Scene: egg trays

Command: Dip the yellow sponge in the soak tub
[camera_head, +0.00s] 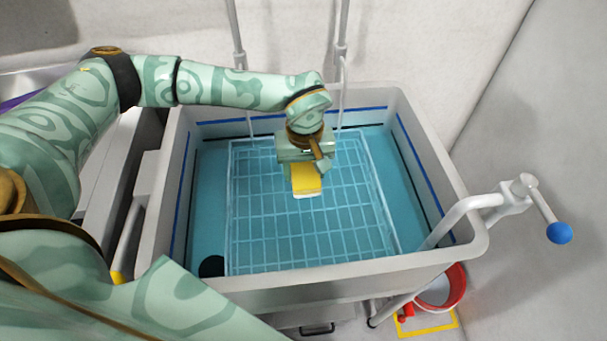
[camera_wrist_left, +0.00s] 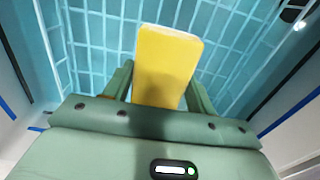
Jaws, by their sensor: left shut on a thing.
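The yellow sponge (camera_head: 306,180) has a pale lower edge and is held in my left gripper (camera_head: 305,166), over the soak tub. In the left wrist view the sponge (camera_wrist_left: 167,65) sits between the two fingers of my left gripper (camera_wrist_left: 155,88). The soak tub (camera_head: 455,200) is a large grey basin with blue-tinted water and a white wire rack (camera_head: 300,235) inside. The sponge is over the middle of the rack; I cannot tell whether its lower edge touches the water. My right gripper is not in view.
A white pipe with a lever and blue knob (camera_head: 559,233) stands at the tub's right edge. A red bucket (camera_head: 455,288) is on the floor at lower right. Vertical pipes (camera_head: 341,40) rise behind the tub. A dark round drain (camera_head: 211,266) is at its near left corner.

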